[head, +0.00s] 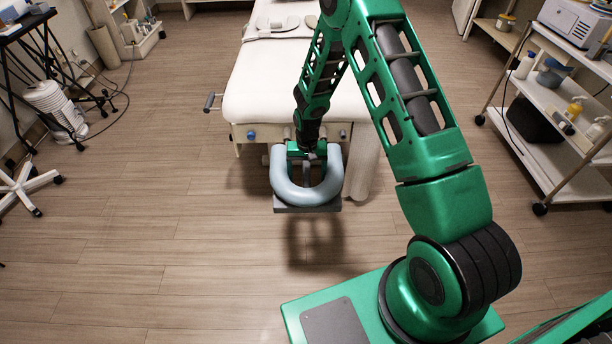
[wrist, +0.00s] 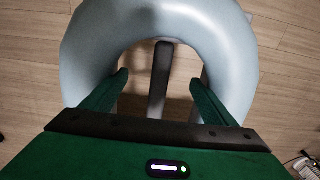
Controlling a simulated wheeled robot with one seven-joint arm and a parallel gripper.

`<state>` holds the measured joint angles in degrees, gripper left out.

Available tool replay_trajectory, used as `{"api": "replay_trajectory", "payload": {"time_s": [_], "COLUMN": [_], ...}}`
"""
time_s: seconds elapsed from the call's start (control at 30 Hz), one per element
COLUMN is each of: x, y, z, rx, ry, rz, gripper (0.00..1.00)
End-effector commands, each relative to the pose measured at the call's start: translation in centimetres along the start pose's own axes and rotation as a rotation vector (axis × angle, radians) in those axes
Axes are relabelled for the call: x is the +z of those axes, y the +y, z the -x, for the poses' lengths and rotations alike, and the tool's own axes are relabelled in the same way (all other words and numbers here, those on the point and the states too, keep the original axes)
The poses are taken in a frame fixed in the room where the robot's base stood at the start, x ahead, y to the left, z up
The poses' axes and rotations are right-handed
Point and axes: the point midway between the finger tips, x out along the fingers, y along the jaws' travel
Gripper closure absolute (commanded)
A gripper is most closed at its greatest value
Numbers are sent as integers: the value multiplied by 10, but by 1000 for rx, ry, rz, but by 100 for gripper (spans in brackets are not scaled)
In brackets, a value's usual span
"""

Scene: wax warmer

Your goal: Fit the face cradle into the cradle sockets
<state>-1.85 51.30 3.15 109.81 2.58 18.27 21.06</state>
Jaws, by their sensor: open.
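The face cradle (head: 307,196) is a light blue horseshoe cushion on a dark grey base, at the near end of the white table (head: 255,85). My gripper (head: 306,152) is over the open side of the horseshoe, by the table end. In the wrist view, the cushion (wrist: 230,45) curves around the far side, and a dark bar (wrist: 160,75) of the cradle lies between my two green fingers (wrist: 158,88). The fingers are apart, with gaps on both sides of the bar. My arm and the cradle hide the cradle sockets, so I cannot tell whether the cradle is seated in them.
A shelf trolley (head: 545,130) with bottles stands at the right. A white canister (head: 55,105) stands at the left. The wooden floor in front is clear.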

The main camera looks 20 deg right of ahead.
Motion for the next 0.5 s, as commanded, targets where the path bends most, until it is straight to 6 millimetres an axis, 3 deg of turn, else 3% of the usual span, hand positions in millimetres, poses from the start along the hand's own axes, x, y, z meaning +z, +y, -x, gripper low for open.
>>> {"api": "replay_trajectory", "payload": {"time_s": [0.5], "x": [-1], "y": [0], "z": [6], "rx": [0], "ry": [2], "rz": [-1], "gripper": [7]}}
